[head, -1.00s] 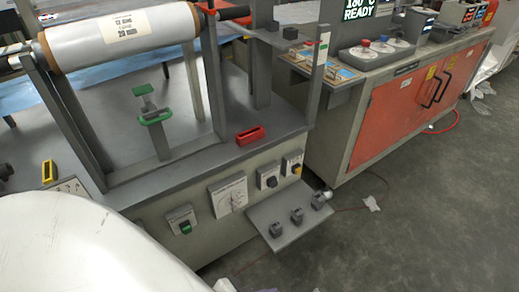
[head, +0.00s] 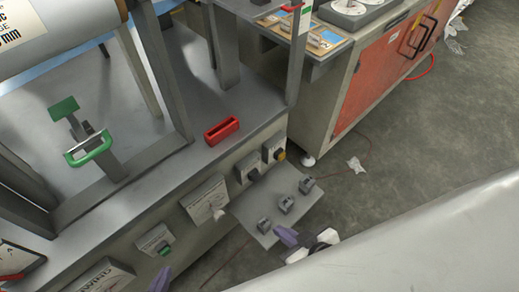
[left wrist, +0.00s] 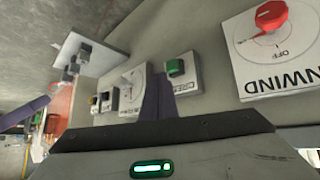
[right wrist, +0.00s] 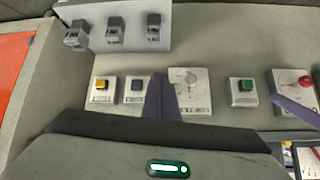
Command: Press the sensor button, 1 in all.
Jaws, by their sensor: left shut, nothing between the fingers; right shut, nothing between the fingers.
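Several push buttons sit on the machine's front panel; I cannot read which label says sensor. A yellow button (head: 280,155) is at the right end, also in the right wrist view (right wrist: 101,84). Left of it is a dark button (head: 253,174), also in the right wrist view (right wrist: 137,85). A green button (head: 165,250) is further left, also in the left wrist view (left wrist: 176,67). My left gripper (head: 160,278) is shut and empty, near the green button. My right gripper (head: 284,236) is shut and empty, in front of the small shelf, apart from the buttons.
A grey shelf (head: 240,212) with several small grey blocks juts out below the yellow and dark buttons. A white dial plate (head: 205,200) sits between the dark and green buttons. A red knob (left wrist: 270,14) is beyond the green one. A red tray (head: 222,130) lies on top.

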